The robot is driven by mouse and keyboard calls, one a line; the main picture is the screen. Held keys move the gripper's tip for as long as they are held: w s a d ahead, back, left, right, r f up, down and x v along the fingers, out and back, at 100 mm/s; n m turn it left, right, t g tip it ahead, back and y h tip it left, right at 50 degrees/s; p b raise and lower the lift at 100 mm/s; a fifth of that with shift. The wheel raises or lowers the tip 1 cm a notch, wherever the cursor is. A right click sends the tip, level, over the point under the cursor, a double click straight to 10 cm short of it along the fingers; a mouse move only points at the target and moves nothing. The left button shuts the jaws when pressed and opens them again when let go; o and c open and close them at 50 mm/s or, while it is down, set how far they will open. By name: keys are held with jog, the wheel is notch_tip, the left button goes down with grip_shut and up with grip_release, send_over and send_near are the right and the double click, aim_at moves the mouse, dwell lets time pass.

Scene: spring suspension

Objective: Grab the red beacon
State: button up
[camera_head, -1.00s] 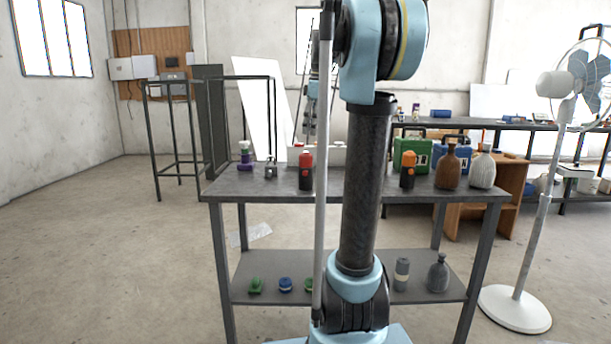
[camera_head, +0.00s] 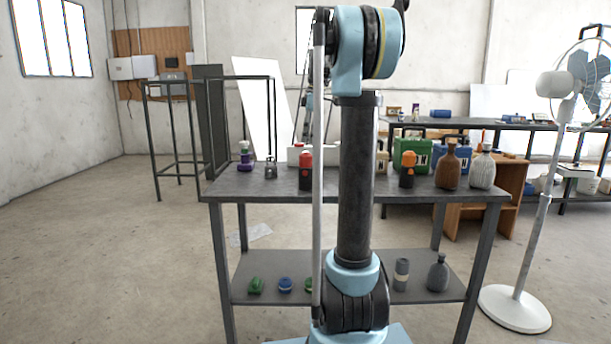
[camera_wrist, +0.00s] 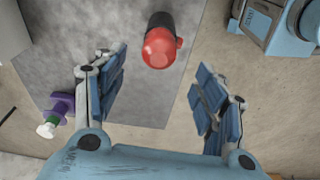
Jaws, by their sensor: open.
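The red beacon (camera_head: 305,158), with a red top and a black base, stands upright on the upper shelf of the dark table (camera_head: 335,186), just left of my arm's black column. In the wrist view the red beacon (camera_wrist: 160,47) shows from above at the top centre. My gripper (camera_wrist: 160,64) is open, its two blue-padded fingers spread to either side below the beacon in the picture. Nothing is between the pads, and the beacon looks untouched. In the head view my gripper cannot be made out clearly behind the arm.
A purple and green piece with a white top (camera_head: 245,156) and a small grey item (camera_head: 271,169) stand left of the beacon. An orange-topped beacon (camera_head: 407,170), a brown bottle (camera_head: 449,166) and a pale bottle (camera_head: 482,168) stand at the right. The lower shelf holds several small items.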

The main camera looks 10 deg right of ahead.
aim_at(306, 152)
jog(key=f, duration=0.3)
jog(key=a+f, duration=0.1)
jog(key=f, duration=0.4)
jog(key=shift+w+a+f, duration=0.15)
jog(key=shift+w+f, duration=0.1)
jog(key=shift+f, duration=0.15)
grip_shut()
jog(key=shift+r, duration=0.1)
